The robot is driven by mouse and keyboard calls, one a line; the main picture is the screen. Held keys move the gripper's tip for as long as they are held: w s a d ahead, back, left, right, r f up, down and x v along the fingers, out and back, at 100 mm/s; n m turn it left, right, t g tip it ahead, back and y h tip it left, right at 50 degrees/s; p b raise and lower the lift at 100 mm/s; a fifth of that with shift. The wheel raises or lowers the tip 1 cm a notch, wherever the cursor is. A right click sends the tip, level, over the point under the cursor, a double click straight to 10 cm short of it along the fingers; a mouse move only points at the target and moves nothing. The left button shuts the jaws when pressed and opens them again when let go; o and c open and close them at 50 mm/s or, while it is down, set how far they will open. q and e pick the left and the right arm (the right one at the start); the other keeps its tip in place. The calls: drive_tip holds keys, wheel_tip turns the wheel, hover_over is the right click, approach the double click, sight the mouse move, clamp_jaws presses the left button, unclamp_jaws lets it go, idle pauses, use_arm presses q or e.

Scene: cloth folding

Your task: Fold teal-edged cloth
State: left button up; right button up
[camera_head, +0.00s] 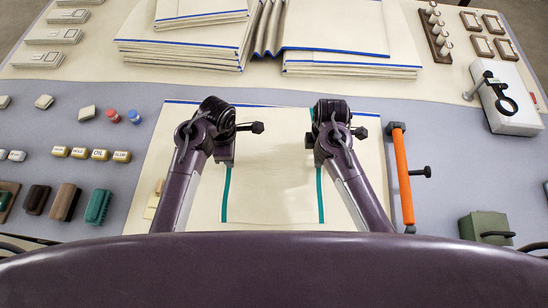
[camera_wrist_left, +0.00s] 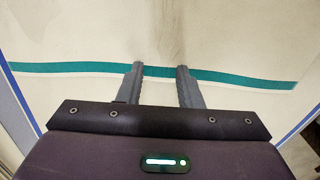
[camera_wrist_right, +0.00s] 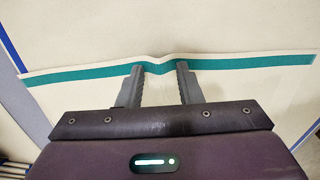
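The cream teal-edged cloth (camera_head: 270,185) lies flat on a larger cream sheet in the middle of the table, with a teal strip along its left and right sides. My left gripper (camera_head: 227,158) is over the left strip, which also shows in the left wrist view (camera_wrist_left: 230,79). Its fingers (camera_wrist_left: 160,72) are apart, with the strip passing between them. My right gripper (camera_head: 314,150) is over the right strip. In the right wrist view its fingers (camera_wrist_right: 159,70) are apart, and the teal strip (camera_wrist_right: 240,64) bulges up slightly between them. Finger contact cannot be told.
Folded blue-edged cloth stacks (camera_head: 185,50) stand at the back. An orange-handled tool (camera_head: 401,175) lies right of the work area. Brushes (camera_head: 98,206) and small labelled blocks (camera_head: 80,152) are at left. A green box (camera_head: 486,228) is at the front right.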

use_arm(q)
clamp_jaws()
use_arm(e)
clamp_jaws()
